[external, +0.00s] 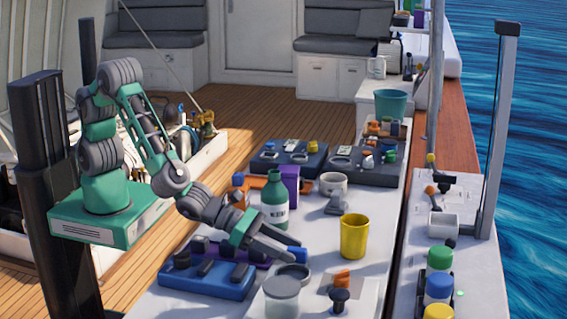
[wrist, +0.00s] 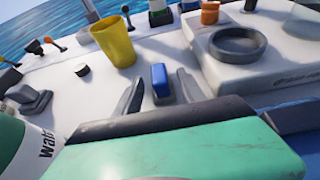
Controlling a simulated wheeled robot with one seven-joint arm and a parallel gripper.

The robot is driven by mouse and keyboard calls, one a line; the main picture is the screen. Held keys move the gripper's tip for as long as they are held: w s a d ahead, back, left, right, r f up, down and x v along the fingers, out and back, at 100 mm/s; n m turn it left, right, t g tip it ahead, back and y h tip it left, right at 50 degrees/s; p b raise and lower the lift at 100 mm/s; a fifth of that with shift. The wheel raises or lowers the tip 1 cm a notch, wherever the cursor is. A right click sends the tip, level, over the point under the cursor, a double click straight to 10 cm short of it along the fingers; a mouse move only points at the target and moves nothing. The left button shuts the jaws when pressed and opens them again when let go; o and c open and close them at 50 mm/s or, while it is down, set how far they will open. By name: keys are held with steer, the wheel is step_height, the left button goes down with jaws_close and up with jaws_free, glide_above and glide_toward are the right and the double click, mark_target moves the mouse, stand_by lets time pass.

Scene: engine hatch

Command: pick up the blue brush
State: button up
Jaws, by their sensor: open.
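The blue brush (wrist: 160,78) stands on the white worktop in the wrist view, a blue block with a darker lower part. It lies between and slightly beyond the two fingers of my gripper (wrist: 158,86), with a gap on each side. My gripper is open and empty. In the external view the brush (external: 298,254) is a small blue patch by the tips of my gripper (external: 284,250), partly hidden by the fingers.
A yellow cup (external: 354,236) stands behind the brush. A green bottle (external: 275,203) stands on the left. A dark ring (wrist: 238,44) on a white raised panel is to the right in the wrist view. A blue tray (external: 205,280) lies below my arm.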

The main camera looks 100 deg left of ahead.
steer(key=shift+c, duration=0.5)
jaws_close()
